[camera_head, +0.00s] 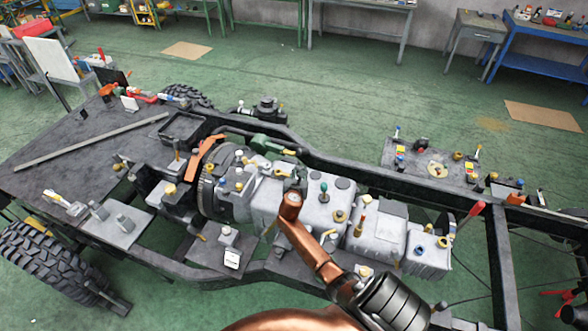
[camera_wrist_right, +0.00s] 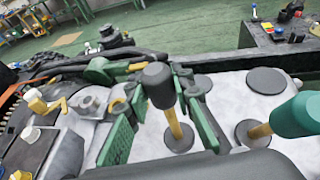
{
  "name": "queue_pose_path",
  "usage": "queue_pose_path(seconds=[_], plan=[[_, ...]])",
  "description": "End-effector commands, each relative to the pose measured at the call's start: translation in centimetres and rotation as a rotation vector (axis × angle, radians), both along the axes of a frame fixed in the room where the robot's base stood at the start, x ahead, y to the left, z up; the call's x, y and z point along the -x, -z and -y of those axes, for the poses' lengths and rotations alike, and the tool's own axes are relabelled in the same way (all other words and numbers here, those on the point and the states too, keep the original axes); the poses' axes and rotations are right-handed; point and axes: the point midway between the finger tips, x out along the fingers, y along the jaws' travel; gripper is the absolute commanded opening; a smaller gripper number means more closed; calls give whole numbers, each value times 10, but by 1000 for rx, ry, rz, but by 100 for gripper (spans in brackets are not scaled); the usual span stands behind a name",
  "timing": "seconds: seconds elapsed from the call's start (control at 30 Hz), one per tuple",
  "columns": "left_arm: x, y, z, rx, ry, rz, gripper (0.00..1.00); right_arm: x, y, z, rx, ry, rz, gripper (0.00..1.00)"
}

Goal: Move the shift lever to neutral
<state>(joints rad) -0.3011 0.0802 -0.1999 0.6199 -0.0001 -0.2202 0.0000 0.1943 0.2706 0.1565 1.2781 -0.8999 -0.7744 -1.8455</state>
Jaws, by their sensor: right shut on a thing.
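My right gripper (camera_head: 292,178) reaches down onto the pale gearbox housing (camera_head: 312,212) in the middle of the chassis. In the right wrist view its green-padded fingers (camera_wrist_right: 165,118) stand on both sides of a lever with a dark grey knob (camera_wrist_right: 158,86) and a yellow shaft, and are shut on it. This lever rises from a round dark base. A second lever with a teal knob (camera_wrist_right: 297,114) stands to its right, outside the fingers; it also shows in the head view (camera_head: 323,188). The grey knob is mostly hidden by my gripper in the head view. My left gripper is not in view.
Dark frame rails (camera_head: 345,163) run along both sides of the gearbox. A lever with a red handle (camera_head: 472,211) stands at the right end. A dark tray with small parts (camera_head: 431,160) lies behind. A flat plate (camera_head: 70,150) with tools covers the left end.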

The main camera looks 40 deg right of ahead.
Motion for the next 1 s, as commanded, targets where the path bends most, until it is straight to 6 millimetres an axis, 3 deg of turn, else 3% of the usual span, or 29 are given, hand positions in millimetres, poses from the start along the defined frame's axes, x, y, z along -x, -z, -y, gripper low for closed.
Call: queue_pose_path(seconds=[0.3,0.33,0.57,1.0], plan=[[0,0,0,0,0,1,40,1,0,0,0,1,0,0],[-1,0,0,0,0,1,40,1,0,0,0,1,0,24],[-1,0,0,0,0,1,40,1,0,0,0,1,0,39],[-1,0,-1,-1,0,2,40,8,-3,-9,0,1,0,40]])
